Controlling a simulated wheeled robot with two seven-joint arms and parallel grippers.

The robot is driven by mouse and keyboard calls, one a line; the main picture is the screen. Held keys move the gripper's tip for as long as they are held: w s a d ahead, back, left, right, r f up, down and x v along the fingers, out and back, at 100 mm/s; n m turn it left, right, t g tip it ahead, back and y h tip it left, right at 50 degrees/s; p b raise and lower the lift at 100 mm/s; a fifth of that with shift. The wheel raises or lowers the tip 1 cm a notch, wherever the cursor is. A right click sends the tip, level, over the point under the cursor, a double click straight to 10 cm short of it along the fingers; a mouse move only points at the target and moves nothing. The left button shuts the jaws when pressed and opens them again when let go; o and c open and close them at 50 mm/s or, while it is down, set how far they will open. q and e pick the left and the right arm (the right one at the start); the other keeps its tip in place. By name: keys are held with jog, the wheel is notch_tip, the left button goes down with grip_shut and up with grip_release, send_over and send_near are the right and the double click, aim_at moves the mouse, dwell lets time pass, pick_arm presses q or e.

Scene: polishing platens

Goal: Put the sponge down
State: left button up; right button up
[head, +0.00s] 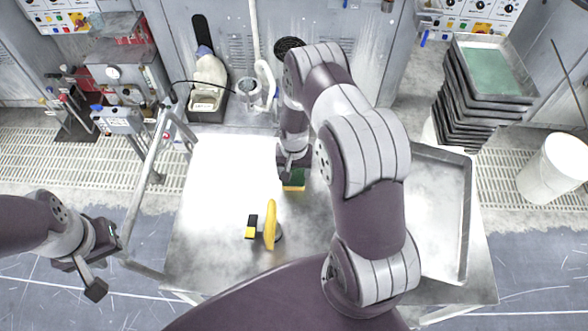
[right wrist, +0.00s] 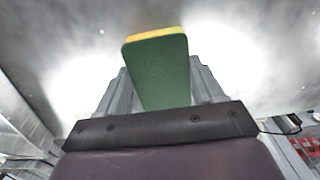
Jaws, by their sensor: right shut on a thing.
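The sponge (head: 294,181) is a green block with a yellow layer, seen at the middle of the metal table (head: 215,265). My right gripper (head: 291,164) is shut on it from above. In the right wrist view the green face of the sponge (right wrist: 160,72) stands between the two grey fingers, its yellow edge towards the table surface. I cannot tell whether the sponge touches the table. My right arm covers part of the table. My left gripper (head: 92,279) hangs beyond the table's left edge, with nothing seen in it; its finger gap is unclear.
A yellow disc (head: 270,224) with a black and yellow block (head: 251,226) is on the table in front of the sponge. A shallow metal tray (head: 464,220) lies at the right. Stacked trays (head: 455,105) and a white bucket (head: 553,163) stand beyond. The table's left part is clear.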

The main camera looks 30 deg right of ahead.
aim_at(293, 175)
jog(key=shift+f, duration=0.2)
jog(key=o, duration=1)
jog(key=shift+r, duration=0.6)
notch_tip(293, 175, up, 12)
jog(key=b, duration=0.2)
jog(key=s+a+r+n+t, duration=0.1)
jog(key=s+a+r+n, duration=0.5)
jog(key=s, duration=0.7)
notch_tip(293, 175, up, 4)
jog(key=shift+a+f+n, duration=0.2)
jog(key=shift+a+n, duration=0.1)
jog(key=shift+a, duration=0.65)
